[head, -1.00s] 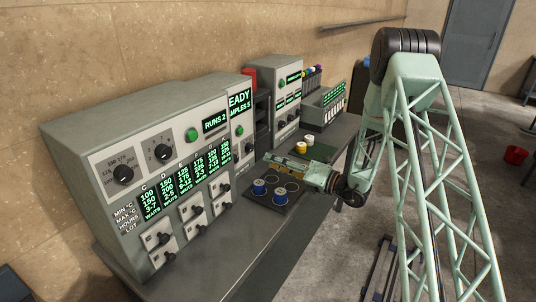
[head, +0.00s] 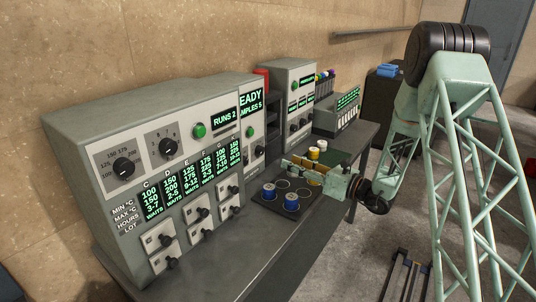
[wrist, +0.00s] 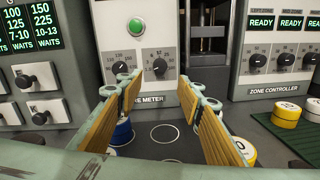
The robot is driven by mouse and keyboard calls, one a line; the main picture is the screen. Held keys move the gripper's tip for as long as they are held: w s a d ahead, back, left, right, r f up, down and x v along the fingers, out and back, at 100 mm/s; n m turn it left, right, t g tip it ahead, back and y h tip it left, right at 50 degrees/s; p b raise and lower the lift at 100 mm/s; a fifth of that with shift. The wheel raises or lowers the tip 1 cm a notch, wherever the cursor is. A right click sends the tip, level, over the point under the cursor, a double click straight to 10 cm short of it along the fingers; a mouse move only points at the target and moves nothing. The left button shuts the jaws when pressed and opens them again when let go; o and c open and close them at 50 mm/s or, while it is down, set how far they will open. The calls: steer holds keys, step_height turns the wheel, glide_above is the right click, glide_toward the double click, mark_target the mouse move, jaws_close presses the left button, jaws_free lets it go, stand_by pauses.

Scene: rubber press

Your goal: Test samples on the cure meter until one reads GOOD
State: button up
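The cure meter (head: 252,132) shows READY and a SAMPLES line in the head view. In the wrist view its front (wrist: 145,76) has a green button and two dials, with a dark press opening (wrist: 208,45) to the right. Two blue samples with white tops, one left (head: 268,193) and one right (head: 291,202), stand on a dark mat (head: 275,213) with ringed spots. My gripper (head: 292,163) is above the mat's far side, facing the meter. In the wrist view its tan-padded fingers (wrist: 160,100) are apart, with an empty ring (wrist: 165,133) visible between them; they partly hide a blue sample (wrist: 122,133).
A yellow sample (head: 313,154) and a white one (head: 322,145) stand farther back. The zone controller (wrist: 273,68) stands right of the meter. The large panel cabinet (head: 110,125) with dials and WAITS readouts fills the near left. The front bench strip (head: 225,245) is clear.

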mark_target(262, 151)
steer(key=shift+w+a, duration=0.1)
steer(key=shift+a, duration=0.05)
steer(key=shift+b+x, duration=1.05)
steer(key=shift+x, duration=5.65)
steer(key=shift+f, duration=0.1)
steer(key=shift+c, duration=0.7)
steer(key=c, duration=0.7)
